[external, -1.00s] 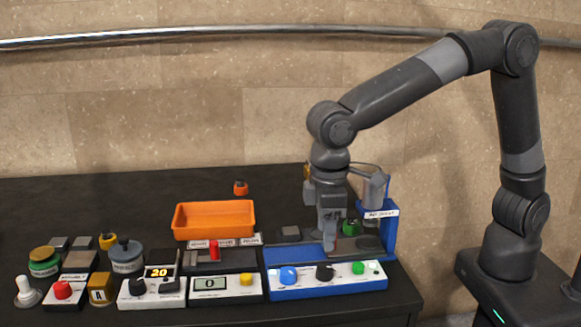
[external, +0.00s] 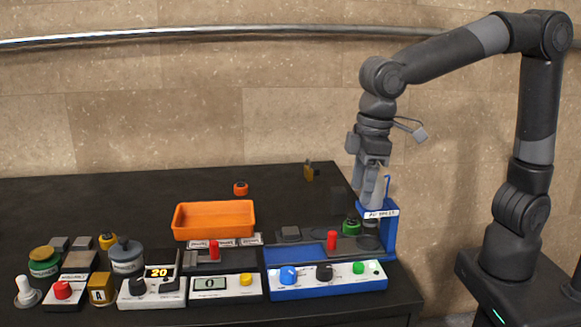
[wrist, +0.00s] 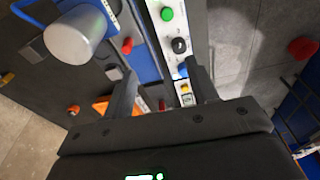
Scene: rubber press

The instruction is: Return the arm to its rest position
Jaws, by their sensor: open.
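A red-handled piece (external: 331,240) stands upright on the dark plate of the blue press unit, apart from my gripper. The press's grey cylinder (wrist: 75,38) shows large in the wrist view.
The blue unit's front panel has a blue knob (external: 288,276), a black knob (external: 324,272) and a green button (external: 373,267). An orange tray (external: 214,234) and several control boxes and jars stand to the left. The air above the table is clear.

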